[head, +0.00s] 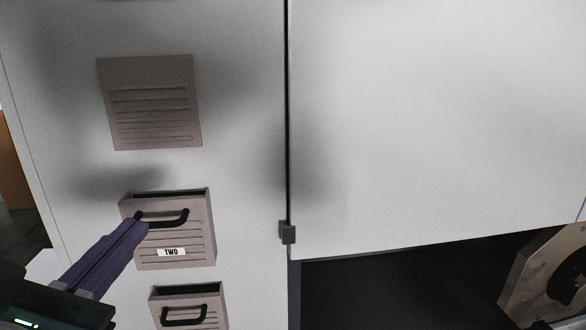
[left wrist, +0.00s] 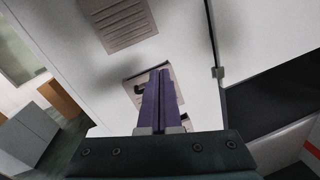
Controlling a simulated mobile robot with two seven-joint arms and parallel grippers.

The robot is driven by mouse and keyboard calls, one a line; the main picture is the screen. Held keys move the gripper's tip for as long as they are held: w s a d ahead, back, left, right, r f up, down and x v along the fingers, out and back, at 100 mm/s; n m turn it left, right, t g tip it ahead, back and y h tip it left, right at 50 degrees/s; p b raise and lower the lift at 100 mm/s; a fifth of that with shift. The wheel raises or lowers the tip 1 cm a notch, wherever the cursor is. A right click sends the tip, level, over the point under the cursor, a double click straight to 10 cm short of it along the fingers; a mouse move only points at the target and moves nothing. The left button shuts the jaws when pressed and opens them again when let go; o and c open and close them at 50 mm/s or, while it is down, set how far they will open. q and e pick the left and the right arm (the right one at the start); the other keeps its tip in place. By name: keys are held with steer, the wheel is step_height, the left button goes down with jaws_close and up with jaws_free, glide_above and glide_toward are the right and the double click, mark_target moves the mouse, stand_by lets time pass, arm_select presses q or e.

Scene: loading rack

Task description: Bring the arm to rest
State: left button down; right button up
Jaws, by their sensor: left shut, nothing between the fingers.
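My left gripper (head: 138,224) comes in from the lower left of the head view. Its purple fingers are shut with nothing between them. The fingertips overlap the left end of the black handle on the drawer labelled TWO (head: 190,240); I cannot tell whether they touch it. That drawer stands out a little from the white cabinet front, with a dark gap along its top. In the left wrist view the closed fingers (left wrist: 160,75) point at the same drawer and hide much of it. My right gripper is not in view.
A flat slatted panel (head: 150,102) is above the drawer and another handled drawer (head: 188,308) is below. A large white panel (head: 430,120) fills the right, with a dark opening (head: 390,290) beneath. A wooden piece (head: 545,275) stands at lower right. Brown boxes (left wrist: 60,98) show at left.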

arm_select(q)
steer(key=s+d+f+m+g+h, duration=0.1)
steer(key=s+d+m+g+h, duration=0.35)
steer(key=m, duration=0.65)
steer(key=s+d+f+m+g+h, duration=0.1)
steer(key=s+d+m+h, duration=0.1)
steer(key=d+m+h, duration=0.65)
steer(key=s+a+f+m+g+y, duration=0.9)
steer(key=s+a+m+y, duration=0.2)
steer(key=m, duration=0.5)
steer(key=shift+s+a, duration=0.6)
steer(key=shift+s, duration=0.35)
